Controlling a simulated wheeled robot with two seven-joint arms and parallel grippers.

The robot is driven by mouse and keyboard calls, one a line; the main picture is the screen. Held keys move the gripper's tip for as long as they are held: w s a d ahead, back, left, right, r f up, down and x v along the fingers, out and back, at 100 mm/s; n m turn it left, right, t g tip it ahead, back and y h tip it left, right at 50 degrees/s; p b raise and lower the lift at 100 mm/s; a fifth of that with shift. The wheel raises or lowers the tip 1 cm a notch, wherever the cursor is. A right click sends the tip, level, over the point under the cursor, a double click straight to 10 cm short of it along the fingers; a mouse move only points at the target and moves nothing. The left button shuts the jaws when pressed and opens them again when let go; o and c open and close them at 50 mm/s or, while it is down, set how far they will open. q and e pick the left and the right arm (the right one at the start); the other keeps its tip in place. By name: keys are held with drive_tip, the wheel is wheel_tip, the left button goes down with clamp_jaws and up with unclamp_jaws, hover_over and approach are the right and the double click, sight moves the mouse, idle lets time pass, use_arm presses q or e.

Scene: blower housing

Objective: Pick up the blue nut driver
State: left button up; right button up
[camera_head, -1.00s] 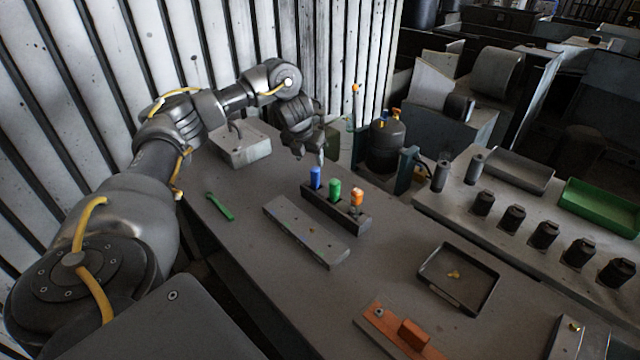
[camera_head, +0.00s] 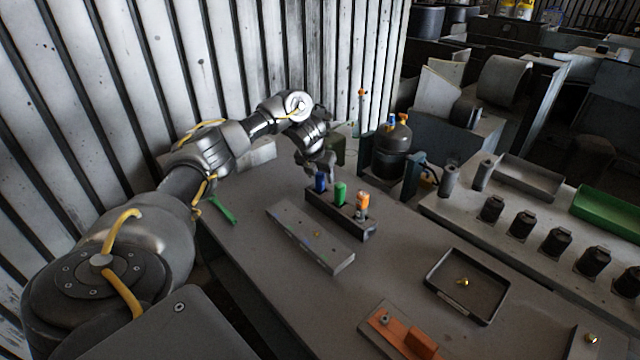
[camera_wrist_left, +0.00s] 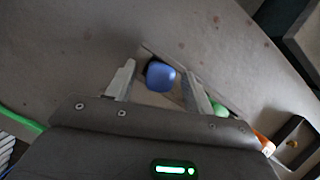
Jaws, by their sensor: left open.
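The blue nut driver (camera_head: 321,182) stands upright at the left end of a dark holder (camera_head: 352,226), beside a green-handled driver (camera_head: 340,194) and an orange-handled one (camera_head: 362,204). My left gripper (camera_head: 318,174) is open, directly above and around the blue handle in the head view. In the left wrist view the blue handle (camera_wrist_left: 160,76) shows from above between the two open fingers (camera_wrist_left: 158,84), with a gap on each side. The holder's slot under the handle is mostly hidden. My right gripper is not in view.
A long grey block (camera_head: 310,238) lies in front of the holder. A green wrench (camera_head: 222,210) lies at left. A black tray (camera_head: 430,278) and an orange part (camera_head: 420,342) are at front right. A dark tank (camera_head: 390,152) stands behind the holder.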

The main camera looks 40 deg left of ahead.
use_arm(q)
drive_tip(key=shift+x, duration=1.5)
drive_tip(key=shift+r, duration=0.1)
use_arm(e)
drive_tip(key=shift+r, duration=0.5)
use_arm(q)
drive_tip(key=shift+c, duration=0.4)
clamp_jaws()
drive_tip(key=shift+w+a+r+b, duration=0.15)
drive_tip(key=shift+r+b, duration=0.4)
drive_tip(key=shift+r, duration=1.75)
wheel_tip(320, 180, up, 5)
drive_tip(key=shift+r+p, duration=0.25)
drive_tip(key=shift+p, duration=0.7)
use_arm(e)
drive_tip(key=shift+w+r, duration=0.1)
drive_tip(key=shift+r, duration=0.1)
